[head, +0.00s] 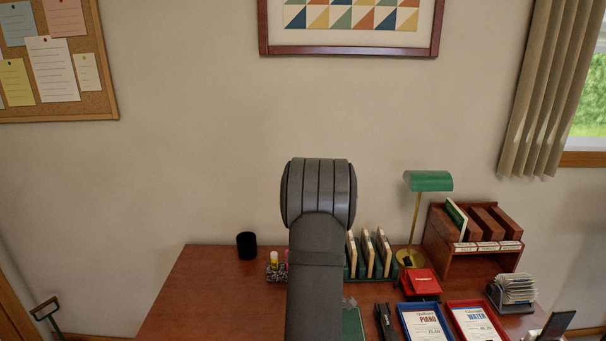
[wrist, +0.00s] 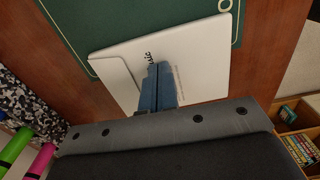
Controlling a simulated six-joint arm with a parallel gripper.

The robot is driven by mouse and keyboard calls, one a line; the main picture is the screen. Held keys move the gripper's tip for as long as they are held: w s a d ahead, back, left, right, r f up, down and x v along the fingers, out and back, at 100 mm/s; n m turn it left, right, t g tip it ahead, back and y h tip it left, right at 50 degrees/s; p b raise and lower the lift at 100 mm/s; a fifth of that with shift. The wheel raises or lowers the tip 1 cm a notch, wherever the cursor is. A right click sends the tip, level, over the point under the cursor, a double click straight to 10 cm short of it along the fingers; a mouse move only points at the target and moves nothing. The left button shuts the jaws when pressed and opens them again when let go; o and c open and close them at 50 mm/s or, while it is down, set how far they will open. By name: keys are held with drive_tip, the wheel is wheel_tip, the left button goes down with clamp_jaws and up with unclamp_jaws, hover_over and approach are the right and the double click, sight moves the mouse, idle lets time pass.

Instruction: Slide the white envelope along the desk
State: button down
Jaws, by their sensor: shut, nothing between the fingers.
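The white envelope (wrist: 195,50) shows in the wrist view. It lies tilted, partly over the green desk mat (wrist: 180,15) and partly over the brown desk (wrist: 75,60). My gripper (wrist: 159,66) is shut and empty, with its blue fingers over the envelope. I cannot tell whether the fingertips touch the paper. In the head view my own arm hides the envelope and the gripper, and only a bit of the green mat (head: 353,325) shows beside it.
Right of my arm stand a file rack (head: 369,255), a green lamp (head: 428,181), a red desk item (head: 421,282), a blue tray (head: 403,325) and a red tray (head: 498,325). A black cup (head: 247,245) stands at the back left. The desk's left part (head: 205,300) is clear.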

idle(0.3)
drive_tip(key=shift+d+f, duration=0.15)
drive_tip(key=shift+d, duration=0.6)
drive_tip(key=shift+d, duration=0.1)
drive_tip(key=shift+s+d, duration=0.1)
drive_tip(key=shift+d, duration=0.6)
drive_tip(key=shift+d, duration=0.15)
drive_tip(key=shift+d+r, duration=0.2)
drive_tip(key=shift+d, duration=0.4)
